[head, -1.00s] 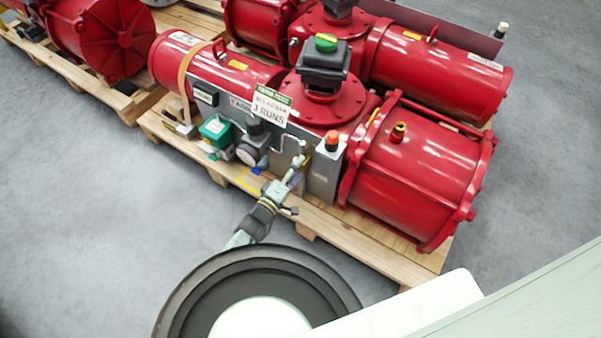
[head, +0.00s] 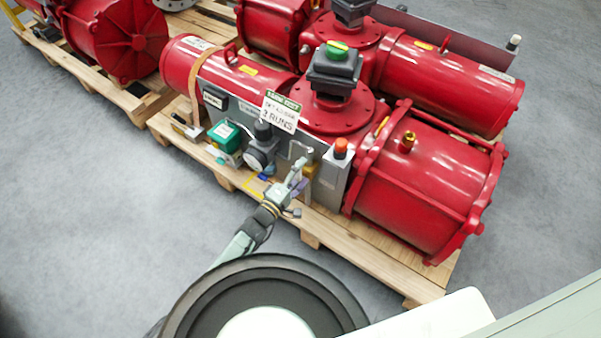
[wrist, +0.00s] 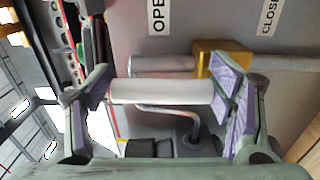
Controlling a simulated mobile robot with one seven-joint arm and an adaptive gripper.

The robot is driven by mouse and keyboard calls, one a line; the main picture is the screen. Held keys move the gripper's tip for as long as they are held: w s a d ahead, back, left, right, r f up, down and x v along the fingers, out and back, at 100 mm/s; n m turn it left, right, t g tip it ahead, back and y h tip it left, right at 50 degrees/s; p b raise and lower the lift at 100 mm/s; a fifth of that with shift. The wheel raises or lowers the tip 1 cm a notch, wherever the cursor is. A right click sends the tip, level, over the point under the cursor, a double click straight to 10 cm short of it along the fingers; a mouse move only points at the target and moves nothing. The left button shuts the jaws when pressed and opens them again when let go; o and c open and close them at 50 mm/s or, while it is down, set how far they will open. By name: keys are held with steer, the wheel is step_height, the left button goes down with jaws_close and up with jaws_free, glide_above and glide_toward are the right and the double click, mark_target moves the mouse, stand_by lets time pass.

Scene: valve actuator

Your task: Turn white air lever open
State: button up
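The white air lever (wrist: 160,92) lies level across the middle of the wrist view, in front of the grey panel. My gripper (wrist: 166,84) is open wide, with one purple-padded finger at each end of the lever's visible length. I cannot tell whether either pad touches it. Above the lever are an "OPE…" label (wrist: 158,15) at the middle and a "CLOSE…" label (wrist: 270,16) at the right. In the head view my gripper (head: 299,172) is at the front of the panel, left of the orange-topped grey box; the lever is too small to tell there.
A brass fitting (wrist: 221,60) and pipe sit behind the lever. The orange-topped grey box (head: 334,178), a round gauge (head: 262,155) and a green box (head: 225,136) stand close by. Red actuator cylinders (head: 425,185) rest on a wooden pallet (head: 380,262). Grey floor at left is clear.

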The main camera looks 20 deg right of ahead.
steer(key=o, duration=0.4)
steer(key=shift+c, duration=0.2)
steer(key=shift+f, duration=0.1)
steer(key=v, duration=1.2)
steer(key=shift+s, duration=0.1)
